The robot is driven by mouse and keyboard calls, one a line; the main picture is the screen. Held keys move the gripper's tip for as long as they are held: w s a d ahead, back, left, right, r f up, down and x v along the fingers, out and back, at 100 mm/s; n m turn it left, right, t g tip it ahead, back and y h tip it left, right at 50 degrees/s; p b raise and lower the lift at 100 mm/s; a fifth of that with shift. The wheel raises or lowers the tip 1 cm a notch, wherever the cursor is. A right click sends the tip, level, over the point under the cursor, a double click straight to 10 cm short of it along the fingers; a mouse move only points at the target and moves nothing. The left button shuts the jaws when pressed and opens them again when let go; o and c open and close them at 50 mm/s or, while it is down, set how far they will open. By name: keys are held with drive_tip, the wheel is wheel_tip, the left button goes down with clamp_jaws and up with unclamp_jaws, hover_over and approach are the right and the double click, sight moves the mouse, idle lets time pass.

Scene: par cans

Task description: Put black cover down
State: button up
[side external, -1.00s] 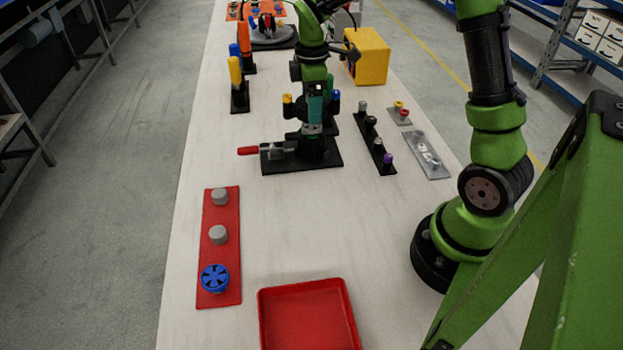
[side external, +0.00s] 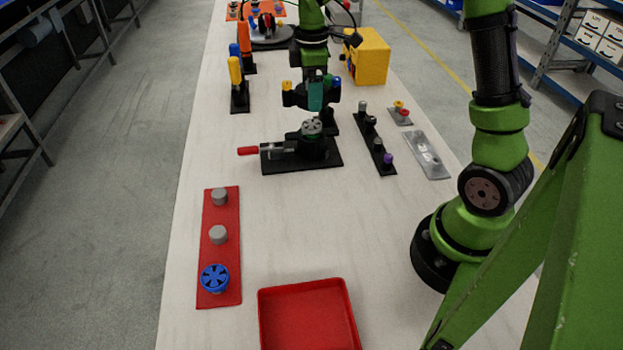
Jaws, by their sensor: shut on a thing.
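My gripper (side external: 315,106) is near the middle of the table, just above the black clamp fixture (side external: 276,163). It is shut on a dark thing, which fits the black cover. The cover is small here and blends with the dark gripper, so its outline and tilt cannot be told. Under the gripper, a round grey part (side external: 312,128) shows on top of a dark body standing in the fixture. The gripper appears apart from it. The fixture's red handle (side external: 248,151) points left.
A black strip (side external: 375,145) with several small parts and a grey plate (side external: 428,156) lie to the right. Yellow and blue upright parts (side external: 236,77) stand at left. A red strip (side external: 221,262) and an empty red tray (side external: 308,315) are in front. The table between is clear.

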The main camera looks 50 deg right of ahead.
drive_tip(key=shift+r, duration=0.3)
drive_tip(key=shift+w+a, duration=0.1)
drive_tip(key=shift+a, duration=0.25)
drive_tip(key=s+a+f+n, duration=0.25)
drive_tip(key=a+n, duration=0.25)
drive_tip(key=a, duration=0.6)
drive_tip(key=n, duration=1.3)
hover_over(295, 235)
wheel_tip(295, 235, down, 5)
drive_tip(key=shift+f, duration=4.05)
drive_tip(key=shift+f, duration=0.15)
